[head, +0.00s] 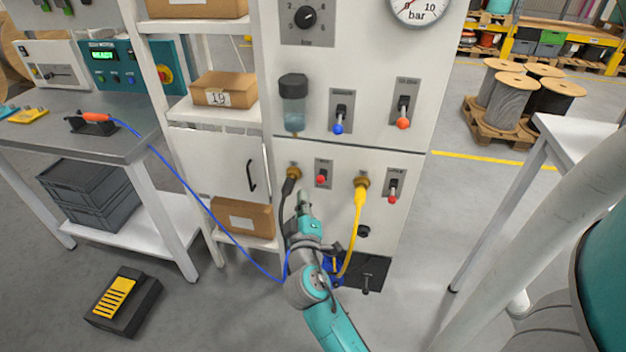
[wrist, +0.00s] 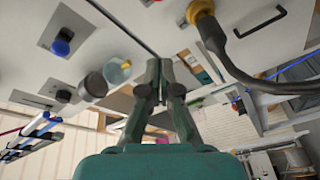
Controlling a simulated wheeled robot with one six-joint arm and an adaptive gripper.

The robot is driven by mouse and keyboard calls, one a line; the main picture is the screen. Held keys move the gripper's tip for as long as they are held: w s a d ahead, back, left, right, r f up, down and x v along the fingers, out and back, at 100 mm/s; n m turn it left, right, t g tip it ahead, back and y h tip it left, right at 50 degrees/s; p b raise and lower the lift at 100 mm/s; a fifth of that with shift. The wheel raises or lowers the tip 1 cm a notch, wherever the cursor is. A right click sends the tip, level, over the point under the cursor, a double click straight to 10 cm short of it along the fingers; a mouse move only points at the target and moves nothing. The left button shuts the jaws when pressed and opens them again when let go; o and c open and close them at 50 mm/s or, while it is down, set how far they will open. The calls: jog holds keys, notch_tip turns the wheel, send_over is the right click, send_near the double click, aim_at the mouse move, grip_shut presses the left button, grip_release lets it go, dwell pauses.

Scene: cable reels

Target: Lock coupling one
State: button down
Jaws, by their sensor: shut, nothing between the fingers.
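A brass coupling (head: 293,174) with a black hose (head: 286,190) sits on the left of the white panel's lower part in the head view. A second brass coupling (head: 361,183) with a yellow hose (head: 357,210) sits to its right. Each has a small red-tipped lever beside it, the left lever (head: 322,174) and the right lever (head: 393,189). Their labels are too small to read. My gripper (head: 303,196) is shut and empty, just below and right of the left coupling. In the wrist view my gripper (wrist: 159,82) points toward the panel, and the brass coupling (wrist: 201,12) shows at the top.
Higher on the panel are a blue-tipped lever (head: 339,119), an orange-tipped lever (head: 403,112) and a clear-bowled filter (head: 293,105). A shelf with boxes (head: 224,90) stands to the left. A blue hose (head: 205,207) runs from the grey bench (head: 90,135) toward my arm.

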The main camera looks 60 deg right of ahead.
aim_at(321, 180)
jog(key=x, duration=1)
jog(key=shift+s+d+f, duration=0.25)
jog(key=shift+s+f, duration=0.35)
jog(key=shift+s, duration=0.15)
jog(key=shift+s+d+f, duration=0.2)
jog(key=shift+s+f, duration=0.45)
jog(key=shift+s, duration=0.15)
